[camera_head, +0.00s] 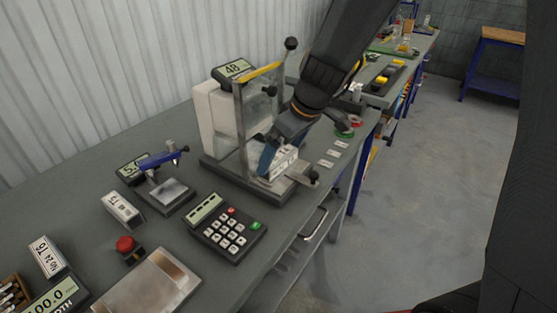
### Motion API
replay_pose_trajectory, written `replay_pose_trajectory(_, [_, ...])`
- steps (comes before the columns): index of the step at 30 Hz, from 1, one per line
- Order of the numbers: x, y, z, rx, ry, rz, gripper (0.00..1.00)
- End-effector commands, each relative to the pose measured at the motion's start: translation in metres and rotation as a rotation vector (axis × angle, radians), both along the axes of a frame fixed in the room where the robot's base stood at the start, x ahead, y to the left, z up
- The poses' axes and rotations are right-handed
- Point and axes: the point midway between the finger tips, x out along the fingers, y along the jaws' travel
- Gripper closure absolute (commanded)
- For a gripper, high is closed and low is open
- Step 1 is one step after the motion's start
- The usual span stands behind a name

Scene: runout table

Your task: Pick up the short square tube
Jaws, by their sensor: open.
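My gripper (284,161) is at the front of a bench machine (240,121) with a clear guard, its fingers pointing down. It is open. A pale, boxy piece with dark marks (286,163) shows at the fingers, low over the machine's metal base (270,185). It is partly hidden by the gripper. I cannot tell whether this piece is the short square tube, or whether the fingers touch it. No other thing in view is clearly a short square tube.
A keypad (227,229) stands left of the machine base. A small blue-armed device (168,182), white marked blocks (122,209), a red button (127,246) and a metal plate (150,287) are further left. White labels (333,154) and tape rolls (346,130) lie right.

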Motion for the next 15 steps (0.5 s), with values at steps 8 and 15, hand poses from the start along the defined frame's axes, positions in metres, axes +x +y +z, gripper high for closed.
replay_pose_trajectory(8, [0.0035, 0.0036, -0.0115, -0.001, -0.001, 0.000, 0.00])
replay_pose_trajectory(15, [0.0034, 0.0036, -0.0113, -0.001, -0.001, 0.000, 0.19])
